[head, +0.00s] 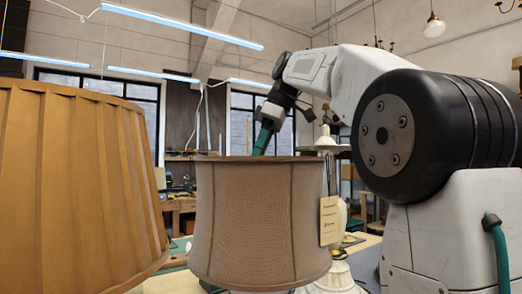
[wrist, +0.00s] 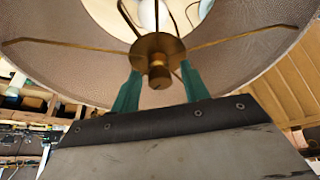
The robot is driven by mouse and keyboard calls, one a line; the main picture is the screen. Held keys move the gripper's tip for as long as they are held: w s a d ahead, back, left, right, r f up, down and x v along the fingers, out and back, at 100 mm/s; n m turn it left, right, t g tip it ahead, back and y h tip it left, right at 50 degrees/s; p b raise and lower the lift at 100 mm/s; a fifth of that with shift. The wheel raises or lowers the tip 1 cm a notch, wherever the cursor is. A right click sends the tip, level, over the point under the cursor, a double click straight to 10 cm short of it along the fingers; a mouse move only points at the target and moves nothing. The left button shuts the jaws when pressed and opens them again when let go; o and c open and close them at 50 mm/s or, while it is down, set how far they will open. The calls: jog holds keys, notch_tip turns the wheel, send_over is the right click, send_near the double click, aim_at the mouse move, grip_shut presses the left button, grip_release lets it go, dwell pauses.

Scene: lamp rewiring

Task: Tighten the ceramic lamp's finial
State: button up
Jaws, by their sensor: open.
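A brass finial (wrist: 159,77) sits on the round hub where the shade's spokes meet, in the wrist view. My gripper (wrist: 160,82) is open, with one green finger on each side of the finial. I cannot tell whether a finger touches it. The grey-brown lampshade (head: 258,225) stands in the middle of the head view, and it also fills the top of the wrist view (wrist: 60,65). In the head view my gripper (head: 262,143) points down over the shade's top rim; its tips and the finial are hidden. The lamp's body under this shade is mostly hidden.
A large tan pleated shade (head: 75,190) fills the left of the head view, near the grey-brown one. A paper tag (head: 329,221) hangs at the shade's right side. A pale lamp post (head: 327,142) with a white stem stands close behind it, beside my arm.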

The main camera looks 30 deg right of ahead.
jog(key=shift+f, duration=0.15)
grip_shut()
